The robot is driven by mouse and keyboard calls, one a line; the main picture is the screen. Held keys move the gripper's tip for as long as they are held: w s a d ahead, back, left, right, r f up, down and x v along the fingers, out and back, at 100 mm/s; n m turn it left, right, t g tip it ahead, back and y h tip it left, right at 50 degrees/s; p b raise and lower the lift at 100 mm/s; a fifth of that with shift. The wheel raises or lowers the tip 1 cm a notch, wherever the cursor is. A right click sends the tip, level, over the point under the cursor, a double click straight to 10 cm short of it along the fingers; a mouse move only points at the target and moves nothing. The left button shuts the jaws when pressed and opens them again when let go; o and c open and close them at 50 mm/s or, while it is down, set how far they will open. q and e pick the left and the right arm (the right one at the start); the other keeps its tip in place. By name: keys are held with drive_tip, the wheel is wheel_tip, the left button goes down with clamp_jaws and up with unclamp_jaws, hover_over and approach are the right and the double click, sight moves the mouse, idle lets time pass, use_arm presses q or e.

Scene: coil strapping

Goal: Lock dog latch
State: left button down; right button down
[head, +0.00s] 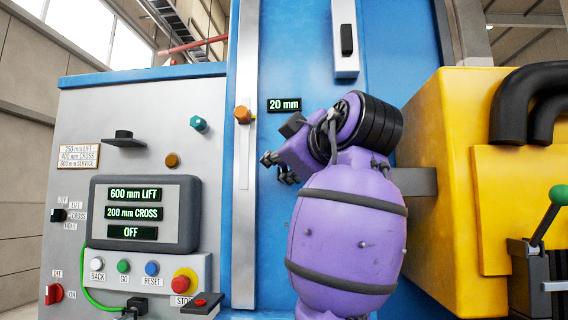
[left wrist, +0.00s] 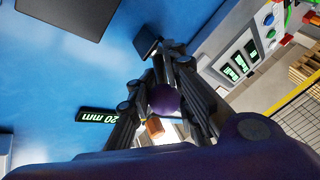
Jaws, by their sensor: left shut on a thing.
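My left gripper (head: 277,168) is in front of the blue machine face, below and right of an orange knob (head: 243,114) on a vertical slotted strip. The purple arm hides what lies behind it. In the left wrist view its dark fingers (left wrist: 168,58) are closed together. A small dark block (left wrist: 145,45) sits at the fingertips and seems to be the held latch handle; its mount cannot be made out. The orange knob (left wrist: 155,128) shows apart from the fingers. My right gripper is in neither view.
A grey control panel (head: 75,120) with buttons and a display (head: 144,214) reading "600 mm LIFT, 200 mm CROSS, OFF" stands left. A "20 mm" sign (head: 284,105) is beside the strip. A yellow housing (head: 440,120) and a green-knobbed lever (head: 558,196) stand right.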

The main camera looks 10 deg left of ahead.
use_arm(q)
drive_tip(key=shift+w+r+m+g+h, duration=0.25)
drive_tip(key=shift+r+m+g+h, duration=0.35)
drive_tip(key=shift+g, duration=0.6)
drive_tip(key=shift+w+r+m+g+h, duration=0.15)
drive_tip(key=shift+w+m+g, duration=0.15)
drive_tip(key=shift+g, duration=0.45)
drive_tip(key=shift+w+r+m+g+h, duration=0.1)
drive_tip(key=shift+w+m+g+h, duration=0.15)
drive_tip(key=shift+g, duration=0.5)
